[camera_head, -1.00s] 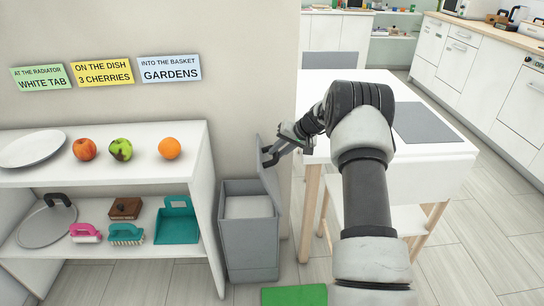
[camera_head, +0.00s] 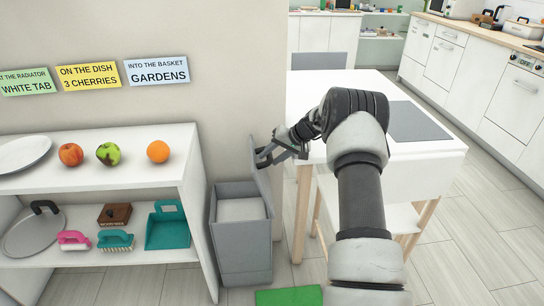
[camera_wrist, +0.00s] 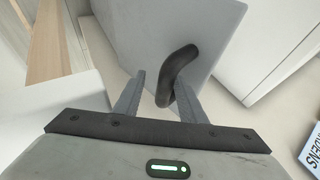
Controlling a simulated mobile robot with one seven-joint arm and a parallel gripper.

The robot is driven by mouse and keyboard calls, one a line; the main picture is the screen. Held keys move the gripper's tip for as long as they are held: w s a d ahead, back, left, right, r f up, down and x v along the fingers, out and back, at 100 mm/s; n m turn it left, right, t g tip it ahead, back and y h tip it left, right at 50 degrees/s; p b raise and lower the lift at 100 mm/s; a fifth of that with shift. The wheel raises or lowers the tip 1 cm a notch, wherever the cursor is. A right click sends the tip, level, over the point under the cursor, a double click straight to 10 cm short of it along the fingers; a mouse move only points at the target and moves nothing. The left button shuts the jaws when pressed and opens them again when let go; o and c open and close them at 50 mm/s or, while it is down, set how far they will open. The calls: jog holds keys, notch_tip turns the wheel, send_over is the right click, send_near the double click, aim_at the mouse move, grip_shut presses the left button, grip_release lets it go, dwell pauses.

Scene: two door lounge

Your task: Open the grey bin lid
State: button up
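The grey bin (camera_head: 241,248) stands on the floor right of the shelf. Its grey lid (camera_head: 261,180) is raised, nearly upright at the bin's right side, and the bin's top shows a pale inside. My gripper (camera_head: 268,156) is at the lid's upper part. In the wrist view the lid (camera_wrist: 190,22) fills the top middle, and its dark curved handle (camera_wrist: 178,68) reaches down between my fingertips. My gripper (camera_wrist: 160,92) has its fingers apart, with a visible gap beside the handle.
A white shelf (camera_head: 95,143) with fruit and brushes stands at the left. A white table (camera_head: 425,165) with a white chair (camera_head: 378,214) is close behind my arm at the right. A green object (camera_head: 288,296) lies on the floor in front.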

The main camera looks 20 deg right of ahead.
jog(key=p+v, duration=0.3)
jog(key=v, duration=1.4)
jog(key=shift+r, duration=0.15)
